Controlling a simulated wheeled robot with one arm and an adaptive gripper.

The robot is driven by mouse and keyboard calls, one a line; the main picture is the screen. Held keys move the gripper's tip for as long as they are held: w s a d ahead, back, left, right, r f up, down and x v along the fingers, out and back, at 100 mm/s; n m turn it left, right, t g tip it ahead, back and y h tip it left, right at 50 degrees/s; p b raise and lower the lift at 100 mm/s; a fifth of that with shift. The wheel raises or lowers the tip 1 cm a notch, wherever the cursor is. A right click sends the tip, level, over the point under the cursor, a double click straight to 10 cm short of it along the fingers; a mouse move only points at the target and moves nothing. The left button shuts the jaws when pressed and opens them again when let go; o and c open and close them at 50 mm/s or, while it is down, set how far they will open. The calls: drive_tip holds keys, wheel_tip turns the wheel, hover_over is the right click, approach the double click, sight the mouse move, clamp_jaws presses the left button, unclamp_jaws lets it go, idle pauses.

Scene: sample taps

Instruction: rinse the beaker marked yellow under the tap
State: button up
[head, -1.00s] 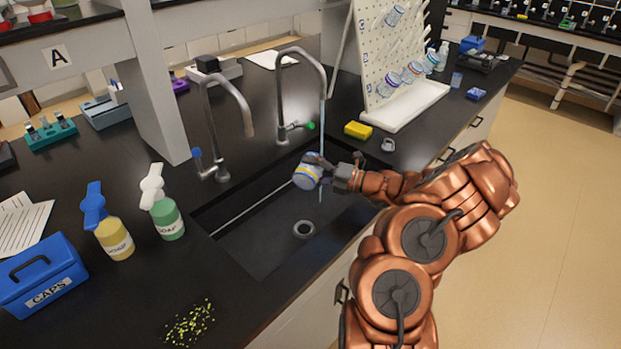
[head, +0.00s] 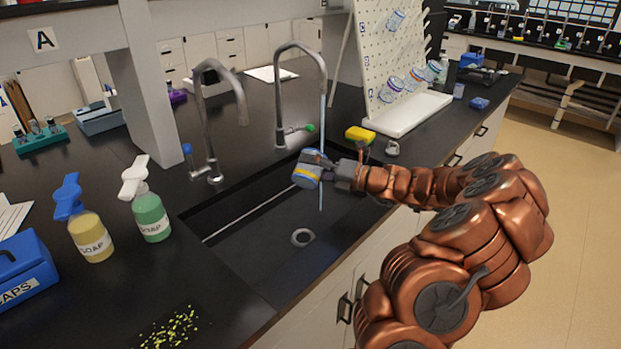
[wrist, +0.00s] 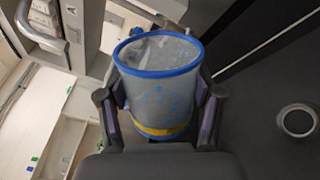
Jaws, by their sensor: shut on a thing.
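My gripper (head: 333,172) is shut on the beaker marked yellow (head: 306,172), over the sink (head: 262,242). The beaker is tilted in the head view. In the wrist view the beaker (wrist: 160,85) sits between both fingers, with a blue rim, a yellow band near its base and pale blue marks on its wall. The right tap (head: 301,50), with a green handle (head: 310,128), has a thin stream of water (head: 322,115) running down beside the beaker, at its gripper side. I cannot tell whether the water enters the beaker. The left tap (head: 215,110) has a blue handle and shows no stream.
Two soap bottles (head: 85,230) (head: 150,215) and a blue caps box (head: 22,275) stand left of the sink. A yellow sponge (head: 361,134) and a pegboard rack with glassware (head: 390,60) stand to the right. The sink floor is clear around the drain (head: 302,237).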

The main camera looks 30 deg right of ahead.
drive_tip(key=shift+f+n+b, duration=0.3)
drive_tip(key=shift+b, duration=0.65)
drive_tip(key=shift+n+b, duration=0.35)
drive_tip(key=shift+n, duration=0.25)
drive_tip(key=n+b, duration=0.3)
drive_tip(key=n, duration=0.1)
drive_tip(key=shift+w+d+f, duration=0.1)
drive_tip(key=shift+f, duration=0.05)
drive_tip(key=n+b, duration=0.4)
drive_tip(key=n, duration=0.1)
drive_tip(key=shift+d, duration=0.15)
drive_tip(key=shift+r+n+b, duration=0.25)
drive_tip(key=shift+n+b, duration=0.1)
drive_tip(key=shift+n, duration=0.25)
